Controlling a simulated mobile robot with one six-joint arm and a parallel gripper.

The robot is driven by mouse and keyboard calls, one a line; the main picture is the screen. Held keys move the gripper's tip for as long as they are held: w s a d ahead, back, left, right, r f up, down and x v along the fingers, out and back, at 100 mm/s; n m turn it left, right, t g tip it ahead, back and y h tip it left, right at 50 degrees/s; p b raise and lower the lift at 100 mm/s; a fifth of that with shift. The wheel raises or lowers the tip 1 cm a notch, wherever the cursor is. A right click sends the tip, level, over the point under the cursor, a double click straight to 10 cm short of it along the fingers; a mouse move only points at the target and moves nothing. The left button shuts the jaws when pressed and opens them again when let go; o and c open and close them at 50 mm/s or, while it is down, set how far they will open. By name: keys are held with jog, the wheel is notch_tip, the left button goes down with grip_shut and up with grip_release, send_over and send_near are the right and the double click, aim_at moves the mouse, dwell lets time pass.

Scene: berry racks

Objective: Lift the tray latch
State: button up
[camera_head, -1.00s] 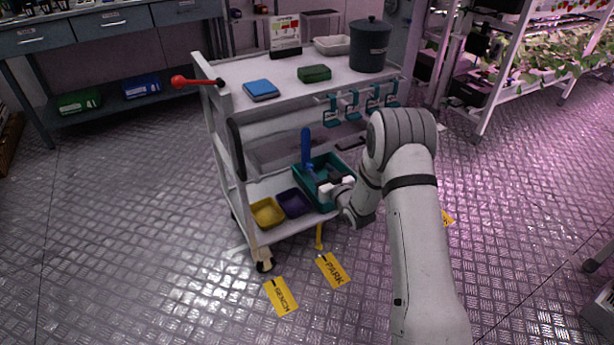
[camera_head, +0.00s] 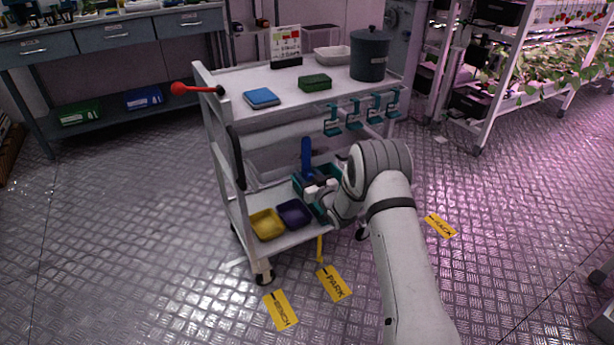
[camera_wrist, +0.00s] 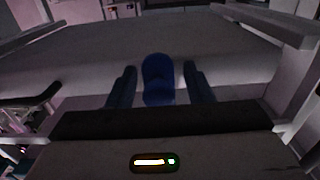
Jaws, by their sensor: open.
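A blue upright piece (camera_head: 306,157), which looks like the tray latch, stands at the teal tray (camera_head: 299,185) on the cart's lower shelf. My gripper (camera_head: 318,190) is at this tray, close to the blue piece, and hides part of the tray. In the wrist view my gripper (camera_wrist: 160,88) is open, with one dark finger on each side of the blue piece (camera_wrist: 158,70). I cannot tell whether the fingers touch it. Its lower end is hidden behind the gripper body in that view.
A yellow bin (camera_head: 267,224) and a purple bin (camera_head: 294,213) sit left of the tray. The cart's upper shelf (camera_head: 285,82) is above, with teal hooks (camera_head: 353,113) on its edge.

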jog(key=shift+c, duration=0.2)
grip_shut()
